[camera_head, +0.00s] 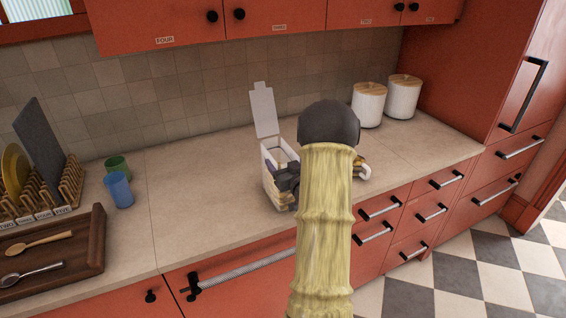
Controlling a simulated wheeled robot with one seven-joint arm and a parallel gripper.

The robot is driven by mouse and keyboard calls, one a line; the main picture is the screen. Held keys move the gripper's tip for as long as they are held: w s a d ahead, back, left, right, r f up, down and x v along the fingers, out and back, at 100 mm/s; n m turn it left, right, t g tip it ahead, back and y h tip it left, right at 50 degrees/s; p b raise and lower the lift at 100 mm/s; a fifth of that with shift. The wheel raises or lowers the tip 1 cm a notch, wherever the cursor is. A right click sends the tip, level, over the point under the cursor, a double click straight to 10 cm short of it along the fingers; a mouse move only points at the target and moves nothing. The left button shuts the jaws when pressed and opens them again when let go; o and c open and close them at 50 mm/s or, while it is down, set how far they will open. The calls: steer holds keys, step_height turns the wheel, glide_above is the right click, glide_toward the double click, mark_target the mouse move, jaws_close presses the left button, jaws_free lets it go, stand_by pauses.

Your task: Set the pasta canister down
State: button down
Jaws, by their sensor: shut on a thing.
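A white box-shaped canister (269,171) with its lid (264,110) swung up stands out at the middle of the counter, and I take it as the pasta canister. Pale contents show at its open top. My gripper (284,182) is at its right side, its dark parts against the canister, and is shut on it. My arm and its dark round joint hide most of the gripper and the right of the canister. The canister looks about upright. I cannot tell whether its base touches the counter (215,190).
Two white canisters with wooden lids (369,105) (404,97) stand at the back right. A green cup (117,166), a blue cup (118,190), a plate rack (45,193) and a wooden tray (88,253) are at the left. Red cupboards (275,18) hang above. Counter left of the canister is clear.

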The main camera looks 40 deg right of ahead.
steer(key=shift+c, duration=1.1)
jaws_free()
steer(key=b+v, duration=0.3)
steer(key=v, duration=0.9)
